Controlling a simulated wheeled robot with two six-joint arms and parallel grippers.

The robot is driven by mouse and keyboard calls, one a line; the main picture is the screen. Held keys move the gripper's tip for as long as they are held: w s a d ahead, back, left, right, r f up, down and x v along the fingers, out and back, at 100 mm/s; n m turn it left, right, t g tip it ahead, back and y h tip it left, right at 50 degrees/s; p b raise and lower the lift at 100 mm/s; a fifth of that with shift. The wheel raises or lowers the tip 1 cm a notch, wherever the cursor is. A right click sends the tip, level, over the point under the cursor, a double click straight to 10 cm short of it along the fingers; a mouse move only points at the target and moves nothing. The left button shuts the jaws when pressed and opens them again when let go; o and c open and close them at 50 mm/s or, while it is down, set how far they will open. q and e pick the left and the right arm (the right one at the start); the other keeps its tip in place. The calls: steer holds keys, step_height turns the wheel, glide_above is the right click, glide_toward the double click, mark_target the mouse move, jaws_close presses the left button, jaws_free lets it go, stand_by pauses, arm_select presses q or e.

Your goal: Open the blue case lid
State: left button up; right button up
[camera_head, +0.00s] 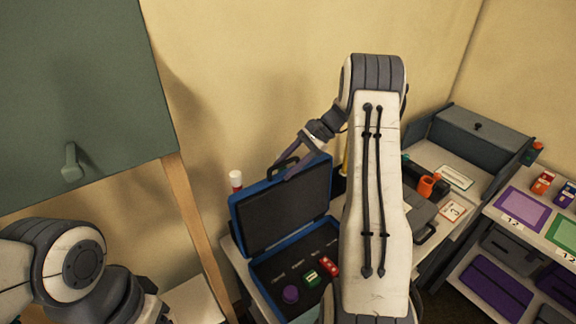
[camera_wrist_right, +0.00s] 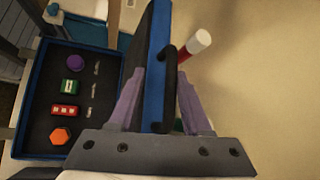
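The blue case (camera_head: 284,270) stands on a low table, with its lid (camera_head: 284,207) raised about upright, so the dark inside shows. The lid's black handle (camera_head: 284,167) is at its top edge. My right gripper (camera_head: 300,170) reaches over that edge. In the right wrist view, the right gripper (camera_wrist_right: 163,80) has one finger against each side of the lid edge (camera_wrist_right: 157,50), with the handle (camera_wrist_right: 171,85) between the fingers too. My left arm is at the lower left, but its gripper is out of view.
In the case lie a purple piece (camera_wrist_right: 76,62), a green piece (camera_wrist_right: 72,88), a red piece (camera_wrist_right: 65,112) and an orange piece (camera_wrist_right: 60,135). A red-and-white cylinder (camera_head: 236,180) stands behind the lid. A green board (camera_head: 80,100) is at left, and shelves (camera_head: 530,230) are at right.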

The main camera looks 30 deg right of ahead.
steer(key=shift+s+d+r, duration=0.1)
steer(key=shift+d+r, duration=0.1)
steer(key=shift+d, duration=0.1)
steer(key=b+v, duration=0.3)
steer(key=v, duration=0.6)
steer(key=shift+d+r, duration=0.25)
steer(key=shift+r, duration=0.05)
steer(key=shift+a, duration=0.1)
